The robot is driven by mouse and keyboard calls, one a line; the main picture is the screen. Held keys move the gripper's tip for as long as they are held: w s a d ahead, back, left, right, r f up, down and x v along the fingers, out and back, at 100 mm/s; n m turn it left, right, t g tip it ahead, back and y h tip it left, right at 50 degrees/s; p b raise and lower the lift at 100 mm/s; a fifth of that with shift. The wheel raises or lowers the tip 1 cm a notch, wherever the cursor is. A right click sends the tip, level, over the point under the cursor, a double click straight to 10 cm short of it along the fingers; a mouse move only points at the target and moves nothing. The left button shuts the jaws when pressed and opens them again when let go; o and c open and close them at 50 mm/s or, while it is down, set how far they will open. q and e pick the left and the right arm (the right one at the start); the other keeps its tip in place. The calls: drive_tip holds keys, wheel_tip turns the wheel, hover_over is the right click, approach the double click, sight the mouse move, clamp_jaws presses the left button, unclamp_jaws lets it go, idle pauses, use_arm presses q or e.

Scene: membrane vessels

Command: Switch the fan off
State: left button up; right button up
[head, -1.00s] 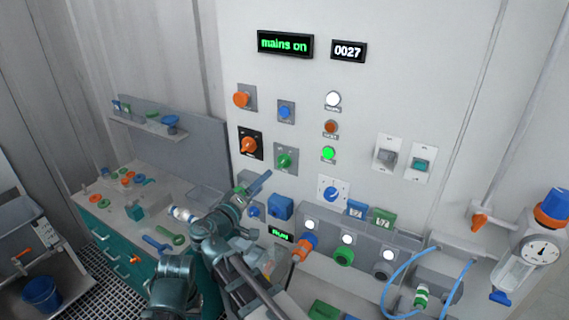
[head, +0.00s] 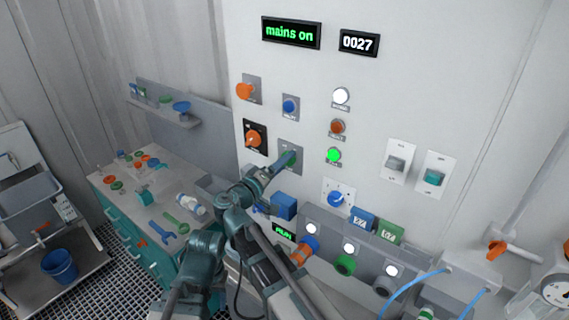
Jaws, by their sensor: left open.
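A light-grey wall panel (head: 300,65) carries several knobs, buttons and switches, with labels too small to read, so I cannot tell which one is the fan's. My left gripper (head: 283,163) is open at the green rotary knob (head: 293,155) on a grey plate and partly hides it. I cannot tell whether the fingers touch the knob. Two rocker switches, one grey (head: 395,163) and one teal (head: 434,178), sit at the right. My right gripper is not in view.
A green display (head: 290,32) reads "mains on". White, red and lit green lamps (head: 334,155) stand in a column. A blue dial (head: 338,198) and a row of coloured connectors (head: 345,264) lie below. A bench (head: 120,192) with loose tools stands left.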

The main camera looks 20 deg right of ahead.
drive_tip(key=shift+d, duration=0.1)
drive_tip(key=c, duration=1.1)
drive_tip(key=n, duration=1.1)
drive_tip(key=shift+n, duration=0.6)
drive_tip(key=o, duration=1.4)
drive_tip(key=shift+c, duration=0.2)
